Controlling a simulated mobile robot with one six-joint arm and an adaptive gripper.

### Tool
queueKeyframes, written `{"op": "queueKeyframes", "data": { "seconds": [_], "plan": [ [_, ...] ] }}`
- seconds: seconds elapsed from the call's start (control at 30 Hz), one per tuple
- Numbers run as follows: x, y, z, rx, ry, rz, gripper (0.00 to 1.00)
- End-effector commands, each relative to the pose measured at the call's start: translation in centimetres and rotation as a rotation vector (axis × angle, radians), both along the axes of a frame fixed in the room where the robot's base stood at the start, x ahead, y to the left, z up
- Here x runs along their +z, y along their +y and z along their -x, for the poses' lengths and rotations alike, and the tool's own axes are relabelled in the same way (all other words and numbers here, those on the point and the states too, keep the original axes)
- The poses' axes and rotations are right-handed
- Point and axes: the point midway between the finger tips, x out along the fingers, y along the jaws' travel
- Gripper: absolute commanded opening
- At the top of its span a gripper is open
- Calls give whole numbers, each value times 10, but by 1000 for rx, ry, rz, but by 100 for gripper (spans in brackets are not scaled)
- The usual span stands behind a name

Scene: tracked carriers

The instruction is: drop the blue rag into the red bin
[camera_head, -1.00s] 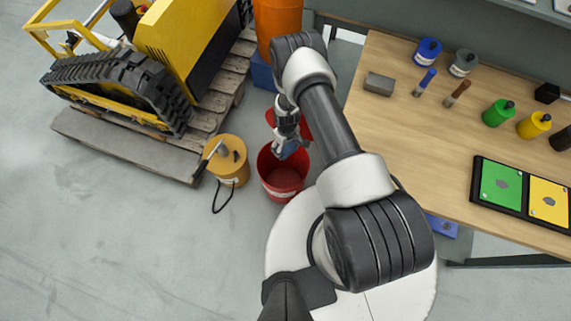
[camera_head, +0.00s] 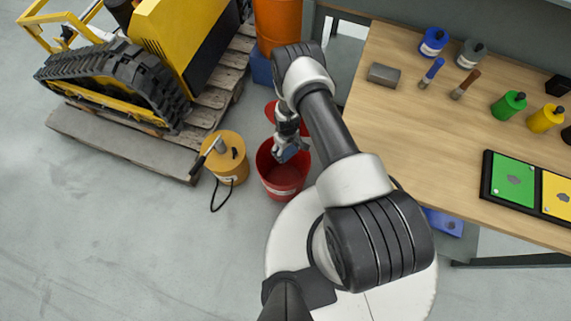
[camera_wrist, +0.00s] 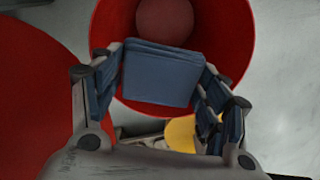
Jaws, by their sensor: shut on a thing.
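The blue rag (camera_wrist: 162,73) is a folded, flat piece held between the fingers of my gripper (camera_wrist: 162,85) in the wrist view. In the head view the rag (camera_head: 291,152) shows small below my gripper (camera_head: 285,148). The red bin (camera_head: 283,181) stands on the floor, open at the top, with my gripper and the rag over its opening near the far rim. In the wrist view the bin's red wall (camera_wrist: 232,35) surrounds the rag from behind. Whether the rag is below the rim is hard to tell.
A red lid-like shape (camera_head: 270,113) is behind the bin. A yellow drum (camera_head: 229,160) with a tool on top stands left of it. A wooden workbench (camera_head: 420,150) with bottles and brushes is at right. A yellow tracked machine (camera_head: 180,50) rests on a pallet at left.

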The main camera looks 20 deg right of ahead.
Motion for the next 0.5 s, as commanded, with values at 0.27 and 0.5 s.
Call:
{"op": "queueKeyframes", "data": {
  "seconds": [0.27,0.5],
  "plan": [
    [0,0,0,0,0,0,86],
    [0,0,0,0,0,0,92]
  ]
}}
